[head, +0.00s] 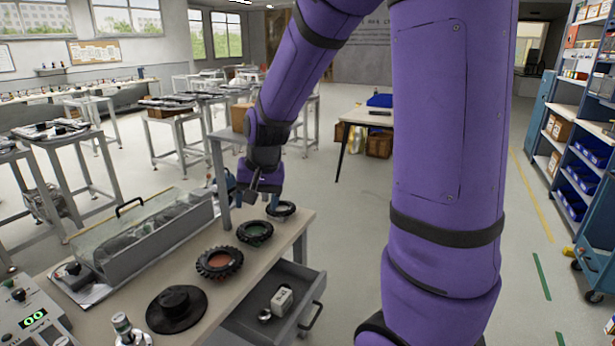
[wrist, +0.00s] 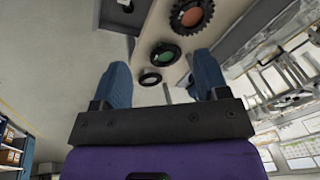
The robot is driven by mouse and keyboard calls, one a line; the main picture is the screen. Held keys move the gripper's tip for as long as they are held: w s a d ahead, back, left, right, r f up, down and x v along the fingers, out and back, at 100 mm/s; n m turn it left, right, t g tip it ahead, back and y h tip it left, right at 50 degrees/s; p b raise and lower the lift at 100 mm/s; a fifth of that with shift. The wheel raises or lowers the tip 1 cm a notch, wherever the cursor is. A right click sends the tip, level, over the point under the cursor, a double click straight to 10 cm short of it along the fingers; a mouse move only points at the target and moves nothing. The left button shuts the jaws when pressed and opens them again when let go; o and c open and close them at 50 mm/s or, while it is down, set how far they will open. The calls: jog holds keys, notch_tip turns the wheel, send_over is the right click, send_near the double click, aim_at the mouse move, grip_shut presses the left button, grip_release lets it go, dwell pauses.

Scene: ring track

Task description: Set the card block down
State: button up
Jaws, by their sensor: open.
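My gripper (head: 262,203) is over the far end of the workbench (head: 168,268), beside the smallest black ring. In the wrist view its two blue fingers (wrist: 163,82) are spread apart with nothing held between them. A small whitish block (head: 282,298) lies in the open drawer (head: 253,323) at the bench's right side; I cannot tell whether it is the card block. No other card block is clear to me.
Black rings with an orange centre (head: 220,262), a green centre (head: 255,232) and a pale centre (head: 281,209) line the bench. A black stepped disc (head: 177,308) lies nearer. A long clear-lidded case (head: 140,238) stands left. Shelves (head: 585,130) stand far right.

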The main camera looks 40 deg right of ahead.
jog(key=s+a+r+n+t, duration=0.1)
jog(key=s+a+r+n, duration=0.1)
jog(key=s+r, duration=0.5)
jog(key=s+a+r+n+t, duration=0.1)
jog(key=s+r+n, duration=0.3)
jog(key=s, duration=1)
notch_tip(320, 180, up, 3)
jog(key=shift+s+a+r+n+h, duration=0.1)
jog(key=shift+s+a+n+h, duration=0.2)
jog(key=shift+a, duration=0.4)
jog(key=shift+w, duration=0.15)
